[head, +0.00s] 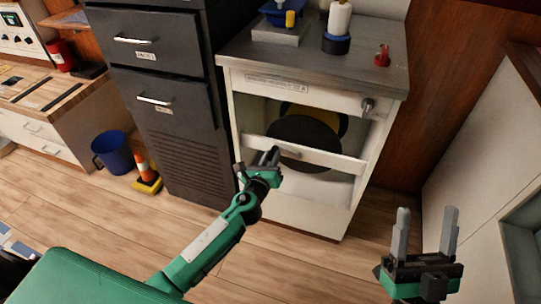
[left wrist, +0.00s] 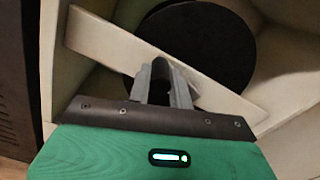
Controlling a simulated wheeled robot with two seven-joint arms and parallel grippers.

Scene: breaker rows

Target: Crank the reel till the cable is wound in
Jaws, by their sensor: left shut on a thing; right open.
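A large black disc (head: 305,137), with a yellow disc (head: 329,120) behind it, sits inside the open front of a white cabinet (head: 345,190). They look like the reel; I cannot make out a cable. The black disc also shows in the left wrist view (left wrist: 205,45). My left gripper (head: 271,156) is at the cabinet's pale crossbar (head: 330,157), in front of the disc. It is shut on a small dark grip (left wrist: 160,70), mostly hidden between the fingers; I cannot tell whether it is the crank's. My right gripper (head: 426,213) is open and empty, fingers up, at lower right.
Dark drawers (head: 165,110) stand left; a blue bucket (head: 113,152) is on the floor.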

